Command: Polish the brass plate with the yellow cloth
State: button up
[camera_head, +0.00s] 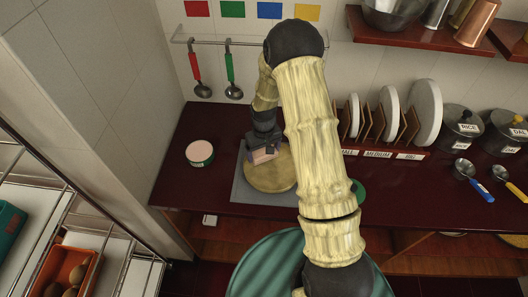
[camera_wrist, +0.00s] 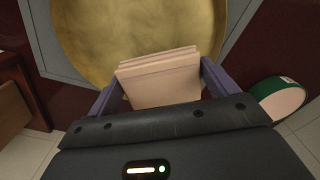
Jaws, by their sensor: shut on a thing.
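The brass plate (camera_head: 272,180) is a round, dull gold disc lying on a grey mat (camera_head: 242,190) on the dark red counter. It also fills the top of the wrist view (camera_wrist: 140,28). My gripper (camera_head: 263,153) is over the plate's upper left part. In the wrist view, its purple fingers are shut on a folded cloth (camera_wrist: 160,85), which looks pale peach rather than yellow. The cloth's far edge lies over the plate in the picture; I cannot tell whether it touches. My arm hides the plate's right side in the head view.
A round green tin with a pale pink top (camera_head: 200,153) stands left of the mat. A rack with upright white plates (camera_head: 427,112), labelled pots (camera_head: 462,126) and measuring spoons (camera_head: 470,180) are at the right. Ladles (camera_head: 231,72) hang on the back wall.

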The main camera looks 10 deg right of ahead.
jog(key=shift+r+p, duration=0.85)
jog(key=shift+r, duration=0.75)
notch_tip(320, 180, up, 2)
jog(key=shift+r+p, duration=0.1)
jog(key=shift+p, duration=0.7)
jog(key=shift+s+r, duration=0.1)
jog(key=shift+r, duration=0.3)
